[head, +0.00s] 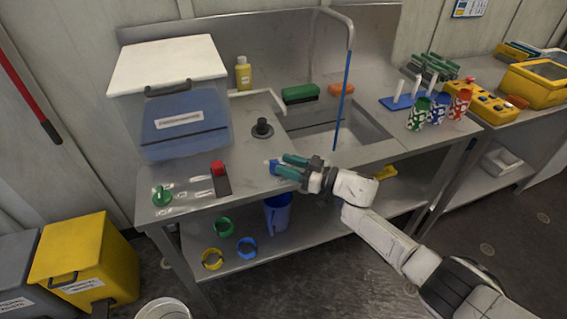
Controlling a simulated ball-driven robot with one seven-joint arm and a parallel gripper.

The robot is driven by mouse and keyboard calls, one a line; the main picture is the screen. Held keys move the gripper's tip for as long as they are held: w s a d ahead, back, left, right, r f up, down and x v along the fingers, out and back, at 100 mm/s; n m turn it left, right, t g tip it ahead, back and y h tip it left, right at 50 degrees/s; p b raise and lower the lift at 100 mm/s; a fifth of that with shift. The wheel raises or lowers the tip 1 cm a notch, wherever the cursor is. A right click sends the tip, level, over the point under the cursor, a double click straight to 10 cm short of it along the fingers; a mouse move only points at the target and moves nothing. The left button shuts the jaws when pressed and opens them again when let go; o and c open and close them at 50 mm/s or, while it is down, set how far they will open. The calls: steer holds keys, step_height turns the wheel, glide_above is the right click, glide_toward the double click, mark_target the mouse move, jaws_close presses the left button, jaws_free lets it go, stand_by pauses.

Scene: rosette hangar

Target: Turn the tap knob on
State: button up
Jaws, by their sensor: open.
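My gripper (283,166) reaches in from the right over the counter's front edge, with its teal fingers open and pointing left. A small blue knob-like piece (271,167) is right at the fingertips; the fingers partly hide it, and I cannot tell whether they touch it. The grey tap spout (350,35) curves over the sink (318,138). A thin straight blue line (345,90) runs from the spout's end down into the basin; it looks like a stream of water. A black round knob (262,128) stands on the counter left of the sink. A green knob (161,195) is at the front left.
A red-topped block (219,177) stands between the green knob and my gripper. A white-lidded bin (175,100) fills the left counter. Patterned cups (419,113) and a blue rack (400,102) stand right of the sink. Coloured rings (224,227) lie on the shelf below.

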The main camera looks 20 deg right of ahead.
steer(key=p+v, duration=0.1)
steer(key=v, duration=0.8)
